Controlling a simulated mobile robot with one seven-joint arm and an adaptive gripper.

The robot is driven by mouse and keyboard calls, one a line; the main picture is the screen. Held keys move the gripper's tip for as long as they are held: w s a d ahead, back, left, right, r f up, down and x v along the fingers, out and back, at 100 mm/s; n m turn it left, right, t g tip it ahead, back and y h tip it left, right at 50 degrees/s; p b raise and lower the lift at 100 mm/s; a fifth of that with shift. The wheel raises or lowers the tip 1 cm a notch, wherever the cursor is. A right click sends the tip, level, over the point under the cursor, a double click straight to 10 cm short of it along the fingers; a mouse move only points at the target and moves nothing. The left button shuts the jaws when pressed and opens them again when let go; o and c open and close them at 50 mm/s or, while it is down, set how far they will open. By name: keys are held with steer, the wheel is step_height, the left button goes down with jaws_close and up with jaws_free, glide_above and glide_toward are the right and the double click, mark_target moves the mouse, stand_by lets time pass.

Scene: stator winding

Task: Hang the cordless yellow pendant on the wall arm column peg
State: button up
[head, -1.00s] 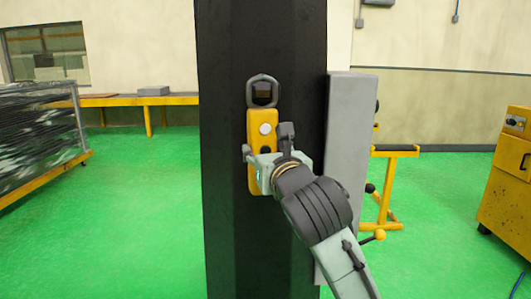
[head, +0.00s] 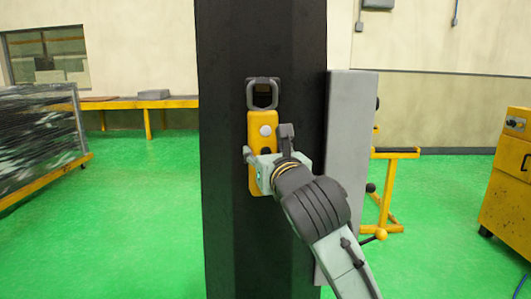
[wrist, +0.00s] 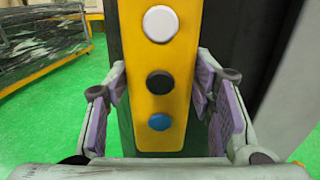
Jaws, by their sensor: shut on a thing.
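The yellow pendant (head: 255,130) is upright in front of the dark column (head: 222,190). A grey hanging loop (head: 262,81) tops it, and a dark shape, possibly the peg, shows through the loop's opening; I cannot tell whether the loop bears on it. My gripper (head: 264,172) is shut on the pendant's lower body. In the wrist view the pendant (wrist: 158,62) shows white, black and blue buttons, with the purple pads of my gripper (wrist: 160,112) on either side. The loop is out of the wrist view.
A grey box-like panel (head: 350,150) stands along the column's right side. A yellow stand (head: 385,190) is behind it. A yellow cabinet (head: 505,190) is at the far right, and a loaded rack (head: 40,140) is at the left.

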steer(key=o, duration=1.7)
steer(key=shift+c, duration=0.2)
steer(key=shift+s, duration=0.1)
